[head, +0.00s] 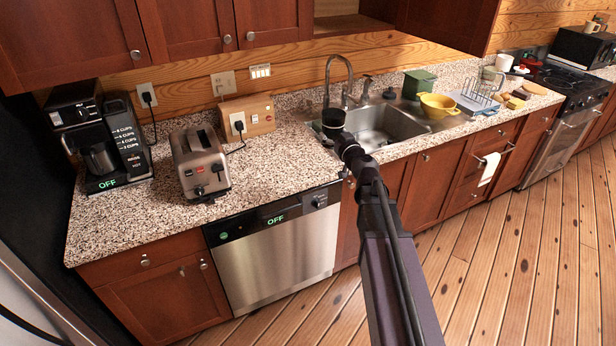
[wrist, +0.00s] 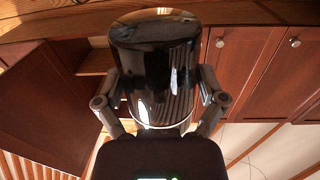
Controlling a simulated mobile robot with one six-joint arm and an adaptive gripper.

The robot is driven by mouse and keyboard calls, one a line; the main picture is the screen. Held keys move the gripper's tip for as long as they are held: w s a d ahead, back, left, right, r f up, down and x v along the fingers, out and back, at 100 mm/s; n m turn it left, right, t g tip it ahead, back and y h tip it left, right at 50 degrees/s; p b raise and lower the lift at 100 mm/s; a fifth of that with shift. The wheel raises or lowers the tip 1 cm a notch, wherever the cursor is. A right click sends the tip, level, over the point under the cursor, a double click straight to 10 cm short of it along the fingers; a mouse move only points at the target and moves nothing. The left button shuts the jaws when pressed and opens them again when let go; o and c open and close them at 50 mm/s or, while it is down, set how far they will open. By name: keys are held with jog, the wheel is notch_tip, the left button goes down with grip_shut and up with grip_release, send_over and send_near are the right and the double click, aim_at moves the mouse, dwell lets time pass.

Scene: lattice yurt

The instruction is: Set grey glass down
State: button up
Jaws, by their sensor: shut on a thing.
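The grey glass (wrist: 155,70) shows in the wrist view as a dark, glossy cylinder with reflections on its side. My gripper (wrist: 160,92) is shut on it, with one finger on each side. In the head view my arm reaches out to the counter's left side of the sink (head: 411,124) and ends in a dark shape near the sink's left edge. The glass cannot be told apart clearly from my gripper there. Whether the glass touches anything below is hidden.
The speckled counter (head: 270,165) has free room between the toaster (head: 201,162) and the sink. A coffee maker (head: 98,140) stands at the far left. A faucet (head: 340,78) rises behind the sink. A yellow colander (head: 439,106) and dish rack (head: 482,90) stand right. The dishwasher (head: 275,250) is closed.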

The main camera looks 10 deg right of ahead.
jog(key=w+d+f+b, duration=0.3)
jog(key=f+b, duration=0.3)
jog(key=w+d+f+y+b, duration=0.1)
jog(key=w+d+f+b, duration=0.2)
jog(key=f+b, duration=0.4)
jog(key=w+d+f+n+b, duration=0.1)
jog(key=w+d+f+b, duration=0.3)
jog(key=f+b, duration=0.3)
jog(key=shift+w+f+y, duration=0.25)
jog(key=shift+w+y, duration=0.05)
jog(key=shift+w, duration=0.15)
jog(key=w+a, duration=0.2)
jog(key=a, duration=0.2)
jog(key=w+a+f+b, duration=0.1)
jog(key=w+a, duration=0.1)
jog(key=a, duration=0.3)
jog(key=w+a, duration=0.2)
jog(key=a, duration=0.2)
jog(key=shift+w+a+f, duration=0.1)
jog(key=shift+a+f, duration=0.05)
jog(key=shift+a, duration=0.05)
jog(key=shift+w+a+f+b, duration=0.1)
jog(key=shift+w+a+b, duration=0.25)
jog(key=shift+a, duration=0.25)
notch_tip(320, 180, down, 4)
jog(key=b, duration=0.3)
jog(key=shift+r, duration=0.25)
jog(key=shift+f+b, duration=0.15)
jog(key=shift+b, duration=0.25)
